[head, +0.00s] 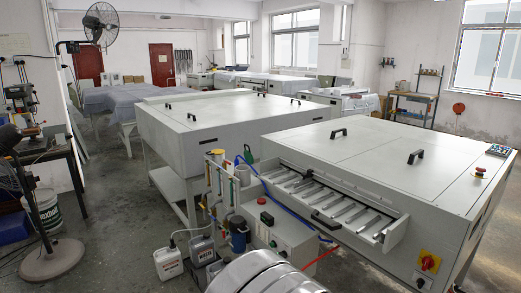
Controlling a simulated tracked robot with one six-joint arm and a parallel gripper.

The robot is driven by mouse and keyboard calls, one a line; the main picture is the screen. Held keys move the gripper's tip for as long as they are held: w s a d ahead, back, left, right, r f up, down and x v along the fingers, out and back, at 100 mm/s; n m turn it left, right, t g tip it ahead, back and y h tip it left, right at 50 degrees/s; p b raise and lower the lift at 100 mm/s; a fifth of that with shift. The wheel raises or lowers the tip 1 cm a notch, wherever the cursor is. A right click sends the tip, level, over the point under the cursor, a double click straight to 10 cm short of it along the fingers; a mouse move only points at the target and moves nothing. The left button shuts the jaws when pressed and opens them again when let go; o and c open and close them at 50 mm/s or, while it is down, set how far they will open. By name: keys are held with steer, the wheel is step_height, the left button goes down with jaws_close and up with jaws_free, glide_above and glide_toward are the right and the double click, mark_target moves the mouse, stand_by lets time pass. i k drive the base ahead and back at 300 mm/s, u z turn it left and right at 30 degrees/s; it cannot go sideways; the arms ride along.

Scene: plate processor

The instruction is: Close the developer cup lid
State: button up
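I cannot tell for sure which part is the developer cup. A blue cup-like canister (238,236) stands at the front left of the near plate processor (330,160), among pipes and hoses. A pale cup-like part (243,175) sits above it, by the blue hose. Both are small in the picture, and I cannot make out a lid or whether one is open or shut. My gripper is not in view.
A white jug (168,262) and a grey jug (202,250) stand on the floor left of the pipes. A control box (278,235) with buttons is right of the blue canister. A fan (45,215) stands at the left. Floor between the fan and jugs is mostly clear.

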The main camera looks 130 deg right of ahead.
mark_target(249, 157)
steer(key=z, duration=4.6)
steer(key=i, duration=0.6)
steer(key=u, duration=0.15)
